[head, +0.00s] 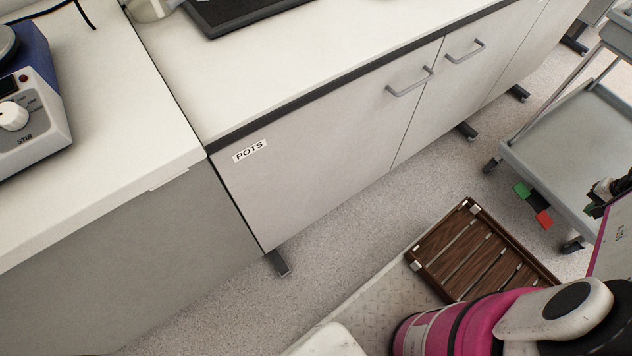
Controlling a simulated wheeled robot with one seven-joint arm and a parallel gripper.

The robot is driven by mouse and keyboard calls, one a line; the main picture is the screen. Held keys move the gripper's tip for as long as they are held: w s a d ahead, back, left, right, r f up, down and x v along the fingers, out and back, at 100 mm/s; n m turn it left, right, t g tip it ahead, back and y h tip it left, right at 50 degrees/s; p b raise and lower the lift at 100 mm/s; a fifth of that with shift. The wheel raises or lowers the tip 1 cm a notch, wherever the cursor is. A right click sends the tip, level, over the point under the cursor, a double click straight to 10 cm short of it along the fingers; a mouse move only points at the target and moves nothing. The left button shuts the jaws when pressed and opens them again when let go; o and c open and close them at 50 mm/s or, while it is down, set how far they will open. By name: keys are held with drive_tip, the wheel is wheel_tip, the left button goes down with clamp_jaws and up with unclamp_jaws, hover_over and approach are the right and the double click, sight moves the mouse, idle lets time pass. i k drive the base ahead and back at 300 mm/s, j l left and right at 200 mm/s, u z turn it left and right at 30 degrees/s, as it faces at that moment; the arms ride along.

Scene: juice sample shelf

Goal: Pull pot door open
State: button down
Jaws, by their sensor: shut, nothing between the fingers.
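The pot door (310,150) is the pale grey cabinet front with the "POTS" label (249,151) at its upper left. It is shut, flush with the front beside it. Its grey bar handle (410,82) sits near its upper right corner, and nothing touches it. The door's left edge meets a gap next to the left bench unit. Part of my pink and white arm shows at the lower right, well away from the door. I cannot make out my gripper in this view.
The neighbouring door has its own handle (465,52). A grey trolley (575,145) stands at the right. A slatted brown wooden rack (480,255) lies at the lower right. A blue stirrer (30,100) stands on the left bench. The floor (330,235) before the door is clear.

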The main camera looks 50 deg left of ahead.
sight(283, 175)
drive_tip(key=u, duration=2.8)
